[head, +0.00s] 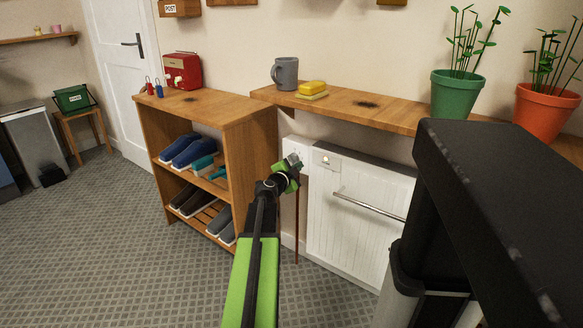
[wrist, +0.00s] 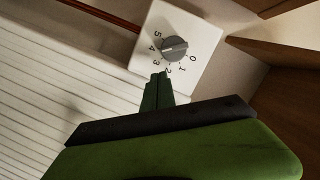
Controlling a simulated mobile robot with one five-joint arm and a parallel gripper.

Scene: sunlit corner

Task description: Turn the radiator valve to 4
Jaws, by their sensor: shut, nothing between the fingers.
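The radiator valve is a grey round knob (wrist: 178,48) on a white plate (wrist: 205,36) marked 0 to 5. A pale pointer line on the knob faces left in the wrist view, toward the 3 and 4 side; the exact number is hard to tell. My gripper (wrist: 160,76) is shut and empty, its fingertips just below the knob near the 2 and 3 marks, seemingly apart from it. In the head view my gripper (head: 291,169) is in front of the plate at the radiator's left end, partly hiding the knob. The white radiator (head: 358,212) is right of it.
A shoe rack (head: 240,150) stands close left of my gripper. A towel rail (head: 368,206) crosses the radiator's front.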

